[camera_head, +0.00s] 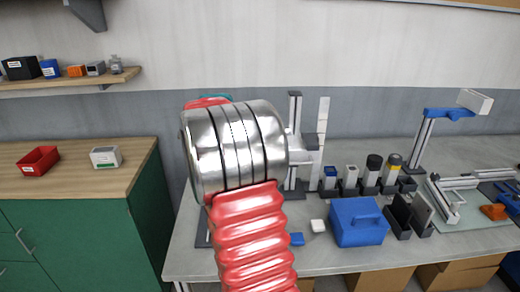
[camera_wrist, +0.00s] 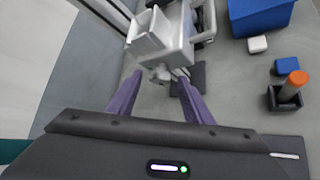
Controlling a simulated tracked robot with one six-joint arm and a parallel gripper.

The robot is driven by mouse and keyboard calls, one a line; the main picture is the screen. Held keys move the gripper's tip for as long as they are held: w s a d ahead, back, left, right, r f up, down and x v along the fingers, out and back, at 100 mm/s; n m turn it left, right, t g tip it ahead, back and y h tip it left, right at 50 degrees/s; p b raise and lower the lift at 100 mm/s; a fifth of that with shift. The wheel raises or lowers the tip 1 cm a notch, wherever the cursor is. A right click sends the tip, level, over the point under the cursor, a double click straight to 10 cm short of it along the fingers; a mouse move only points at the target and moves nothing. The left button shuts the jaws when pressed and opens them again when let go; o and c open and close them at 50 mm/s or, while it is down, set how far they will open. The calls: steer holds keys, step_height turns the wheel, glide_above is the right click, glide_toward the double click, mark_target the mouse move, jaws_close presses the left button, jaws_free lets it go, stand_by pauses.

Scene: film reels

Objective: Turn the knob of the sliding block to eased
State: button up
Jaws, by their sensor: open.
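The sliding block (camera_wrist: 180,38) is a white and grey block on an upright post, at the top middle of the wrist view. In the head view the block (camera_head: 305,143) shows to the right of my arm, partly hidden by it. A small grey-green part, possibly the knob, sits at its lower left in the wrist view; its setting is not readable. My gripper (camera_wrist: 160,76) is open, its two purple fingers pointing at the block, one to each side of that small part. Contact cannot be told. My arm hides the gripper in the head view.
A blue box (camera_head: 359,222) stands on the grey bench right of the post (camera_head: 295,110). Several small holders with canisters stand behind it. A small white block (camera_head: 318,226) and an orange-topped item in a black holder (camera_wrist: 287,97) are nearby. A red bin (camera_head: 38,160) is on the left cabinet.

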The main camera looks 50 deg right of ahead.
steer(key=v, duration=1.3)
steer(key=shift+a, duration=0.2)
steer(key=s+a+f+m+t+y, duration=0.1)
steer(key=s+a, duration=0.4)
steer(key=a, duration=0.7)
steer(key=s+a+f+m+t+y, duration=0.2)
steer(key=s+a+f+t+y, duration=0.2)
steer(key=a, duration=0.9)
steer(key=s+a+f+m+t+y, duration=0.1)
steer(key=s+a+f+t+y, duration=0.2)
steer(key=a, duration=0.9)
steer(key=s+y, duration=0.3)
steer(key=s, duration=0.2)
steer(key=shift+a+m+t, duration=0.3)
steer(key=shift+a+m, duration=0.05)
steer(key=shift+m, duration=0.05)
steer(key=shift+s+f, duration=0.15)
steer(key=shift+c, duration=0.3)
